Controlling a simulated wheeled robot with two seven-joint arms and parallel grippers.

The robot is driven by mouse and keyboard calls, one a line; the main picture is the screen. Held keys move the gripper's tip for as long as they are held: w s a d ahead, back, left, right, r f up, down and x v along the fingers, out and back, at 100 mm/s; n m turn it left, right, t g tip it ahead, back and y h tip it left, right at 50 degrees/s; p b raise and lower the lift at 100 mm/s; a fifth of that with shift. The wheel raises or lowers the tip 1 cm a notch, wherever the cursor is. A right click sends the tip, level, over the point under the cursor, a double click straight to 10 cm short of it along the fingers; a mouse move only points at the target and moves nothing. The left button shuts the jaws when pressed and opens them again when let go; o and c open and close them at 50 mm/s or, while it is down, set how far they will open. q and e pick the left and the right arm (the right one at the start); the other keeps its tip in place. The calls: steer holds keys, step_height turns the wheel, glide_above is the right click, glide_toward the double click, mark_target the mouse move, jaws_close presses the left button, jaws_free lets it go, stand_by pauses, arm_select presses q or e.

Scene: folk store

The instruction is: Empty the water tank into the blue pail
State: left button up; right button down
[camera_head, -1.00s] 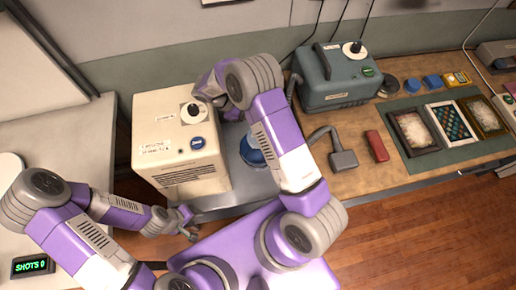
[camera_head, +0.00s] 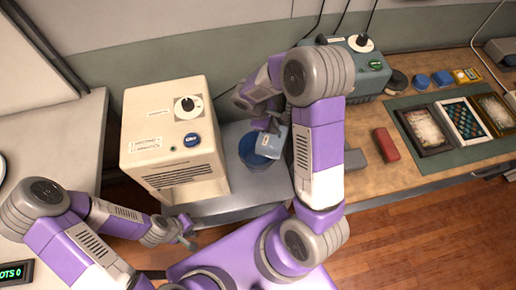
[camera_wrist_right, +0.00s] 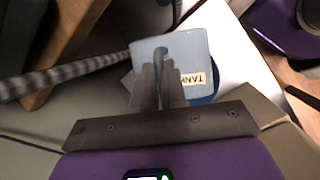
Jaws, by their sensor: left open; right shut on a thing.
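The water tank (camera_head: 271,145) is a small pale grey-blue box with a white label, which reads TANK in the right wrist view (camera_wrist_right: 175,48). My right gripper (camera_head: 277,124) is shut on it; its fingers also show in the right wrist view (camera_wrist_right: 160,82). The tank is over the right part of the blue pail (camera_head: 247,151) and looks tilted. The pail stands on a grey surface, and a bit of its blue rim shows behind the tank in the right wrist view (camera_wrist_right: 208,98). I see no water. My left gripper (camera_head: 187,236) is open and empty, low in front of the cream machine.
The cream machine (camera_head: 170,130), with a dial and blue button, stands just left of the pail. A grey-green machine (camera_head: 362,68) is behind my right arm. A red block (camera_head: 386,144) and framed pictures (camera_head: 424,128) lie on the wooden counter at right.

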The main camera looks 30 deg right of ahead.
steer(key=shift+s+d+r+t+y, duration=0.25)
steer(key=shift+s+d+t+y, duration=0.15)
steer(key=shift+s+d, duration=0.15)
steer(key=s+d+r+t+y+p, duration=0.2)
steer(key=s+d+t+p, duration=0.1)
steer(key=p, duration=0.6)
steer(key=s+d+r+m+t+y+p, duration=0.1)
steer(key=s+d+r+t+y+p, duration=0.2)
steer(key=p, duration=0.7)
steer(key=s+d+r+t+y+p, duration=0.2)
steer(key=s+p, duration=0.3)
steer(key=p, duration=0.5)
steer(key=shift+s+d+r+t+y, duration=0.15)
steer(key=shift+s+d+t+y, duration=0.1)
steer(key=shift+d+t+y, duration=0.45)
steer(key=s+d+f+t+b, duration=0.1)
steer(key=b, duration=0.2)
steer(key=shift+s+d+f+m+y, duration=0.1)
steer(key=shift+s+f+m+y, duration=0.1)
steer(key=shift+m+y, duration=0.15)
steer(key=shift+s+d+r+t+y, duration=0.15)
steer(key=shift+r+t+y, duration=0.15)
steer(key=shift+r, duration=0.35)
steer(key=shift+s+d+r+t+y, duration=0.2)
steer(key=shift+r+t, duration=0.25)
steer(key=shift+r, duration=0.15)
steer(key=shift+s+d+r+t+y, duration=0.15)
steer(key=shift+r+t+y, duration=0.15)
steer(key=shift+r, duration=0.35)
